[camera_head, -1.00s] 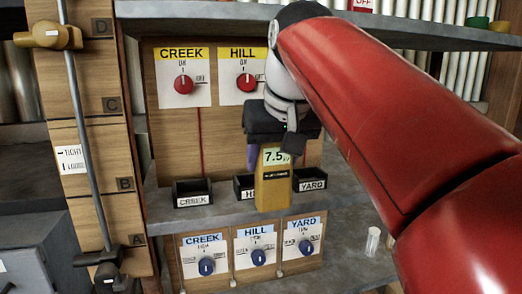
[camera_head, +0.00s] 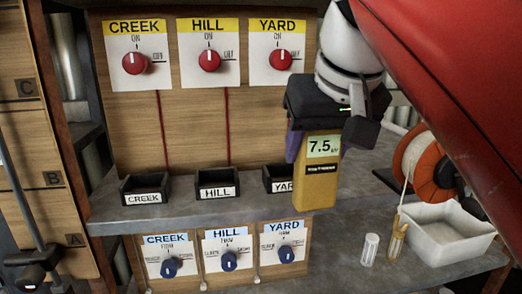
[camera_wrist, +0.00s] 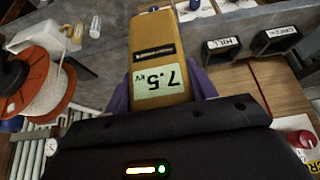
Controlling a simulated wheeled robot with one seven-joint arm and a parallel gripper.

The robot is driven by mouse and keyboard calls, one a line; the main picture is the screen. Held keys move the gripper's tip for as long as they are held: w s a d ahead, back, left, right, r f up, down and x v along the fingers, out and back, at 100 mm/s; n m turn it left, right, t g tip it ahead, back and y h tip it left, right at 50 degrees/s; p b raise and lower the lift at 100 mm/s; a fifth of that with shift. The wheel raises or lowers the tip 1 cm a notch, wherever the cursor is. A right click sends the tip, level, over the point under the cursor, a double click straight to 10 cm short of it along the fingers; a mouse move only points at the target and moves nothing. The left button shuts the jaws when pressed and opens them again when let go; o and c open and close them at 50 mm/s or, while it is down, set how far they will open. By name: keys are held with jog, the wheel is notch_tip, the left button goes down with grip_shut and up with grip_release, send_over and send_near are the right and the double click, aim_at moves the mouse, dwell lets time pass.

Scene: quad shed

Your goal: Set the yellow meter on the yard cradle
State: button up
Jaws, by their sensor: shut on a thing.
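The yellow meter (camera_head: 317,178) has a display reading 7.5. My gripper (camera_head: 318,150) is shut on it and holds it upright in front of the shelf, over the right part of the yard cradle in the head view. The wrist view also shows the meter (camera_wrist: 153,50) between the purple fingers of my gripper (camera_wrist: 165,85). The yard cradle (camera_head: 278,180) is a small black open box, its label partly hidden by the meter. In the wrist view the yard cradle is hidden or cannot be made out.
The hill cradle (camera_head: 217,184) and creek cradle (camera_head: 144,189) stand left on the same grey shelf (camera_head: 185,208). Red knobs, such as the yard one (camera_head: 280,60), are on the panel behind. An orange reel (camera_head: 425,165) and a white tray (camera_head: 440,232) are at right.

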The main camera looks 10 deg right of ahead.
jog(key=w+f, duration=0.3)
jog(key=w, duration=1.2)
jog(key=shift+w+f+p, duration=0.2)
jog(key=shift+w+p, duration=0.05)
jog(key=shift+p, duration=0.2)
jog(key=shift+a+f, duration=0.1)
jog(key=shift+f, duration=0.05)
jog(key=o, duration=1.2)
jog(key=p+v, duration=0.2)
jog(key=v, duration=1)
jog(key=shift+p, duration=0.4)
